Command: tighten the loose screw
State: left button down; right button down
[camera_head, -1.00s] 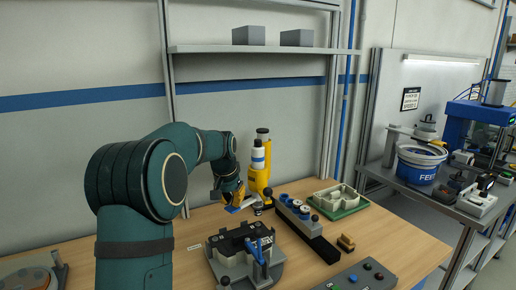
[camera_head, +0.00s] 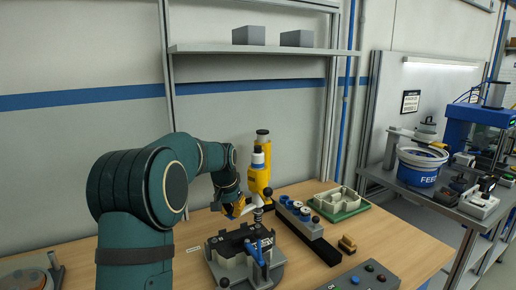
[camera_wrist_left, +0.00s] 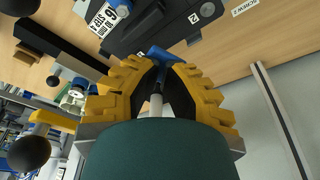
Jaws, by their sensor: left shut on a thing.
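My left gripper (camera_head: 238,209) has yellow padded fingers and is low above the bench, just behind the fixture. In the left wrist view it (camera_wrist_left: 155,85) is shut on a blue-headed tool (camera_wrist_left: 165,55) with a pale shaft. The black part (camera_head: 232,239) sits in the grey fixture (camera_head: 262,274), beside a blue clamp handle (camera_head: 260,250). The wrist view shows the black part's edge (camera_wrist_left: 180,22) beyond the fingertips, apart from the tool. I cannot tell which screw is loose. My right gripper is not in view.
A dark rail with blue-topped pieces (camera_head: 305,228) lies to the right, near a green tray (camera_head: 342,207). A button box (camera_head: 362,278) is at the front right.

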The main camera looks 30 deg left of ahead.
aim_at(232, 217)
pick_arm(q)
jog(key=shift+f+b, duration=0.65)
jog(key=shift+f, duration=0.65)
jog(key=shift+s+f, duration=0.1)
jog(key=shift+f, duration=0.1)
jog(key=shift+p, duration=0.55)
dwell(0.4)
